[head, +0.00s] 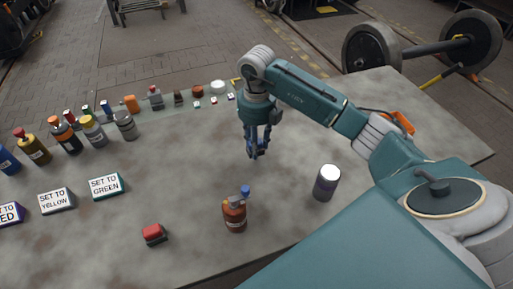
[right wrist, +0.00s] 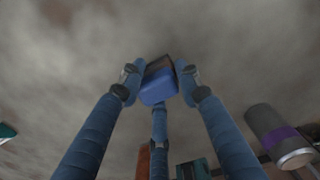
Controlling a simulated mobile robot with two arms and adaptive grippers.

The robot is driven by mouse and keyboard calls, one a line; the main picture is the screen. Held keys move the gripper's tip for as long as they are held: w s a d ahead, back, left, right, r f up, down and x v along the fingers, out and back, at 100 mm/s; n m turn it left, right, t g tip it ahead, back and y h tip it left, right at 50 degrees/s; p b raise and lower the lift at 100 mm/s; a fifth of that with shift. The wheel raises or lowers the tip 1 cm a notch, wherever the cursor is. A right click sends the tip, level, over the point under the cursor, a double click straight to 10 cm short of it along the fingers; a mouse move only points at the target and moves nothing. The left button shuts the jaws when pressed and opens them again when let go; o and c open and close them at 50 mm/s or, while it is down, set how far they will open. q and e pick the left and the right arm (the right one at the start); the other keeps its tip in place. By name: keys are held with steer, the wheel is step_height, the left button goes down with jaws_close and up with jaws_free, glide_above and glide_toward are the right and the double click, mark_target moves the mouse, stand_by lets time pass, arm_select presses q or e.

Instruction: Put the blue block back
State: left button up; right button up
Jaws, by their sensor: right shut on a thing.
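The blue block (right wrist: 158,88) shows in the right wrist view between the fingertips of my right gripper (right wrist: 158,78). Its near face is blue and its upper part looks dark. In the head view my right gripper (head: 257,152) points down over the middle of the table (head: 190,180), shut on the block, which the fingers mostly hide there. I cannot tell whether the block touches the table. My left gripper is not in view.
A brown bottle with a blue cap (head: 235,216), a purple-banded can (head: 326,183) and a red block (head: 154,234) stand nearer. White signs (head: 106,186) and a row of bottles (head: 93,131) are at left. Small items (head: 197,92) line the far edge. Mid-table is clear.

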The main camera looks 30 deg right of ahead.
step_height(320, 180, down, 2)
steer(key=shift+f, duration=0.15)
steer(key=shift+f, duration=0.2)
steer(key=o, duration=1.1)
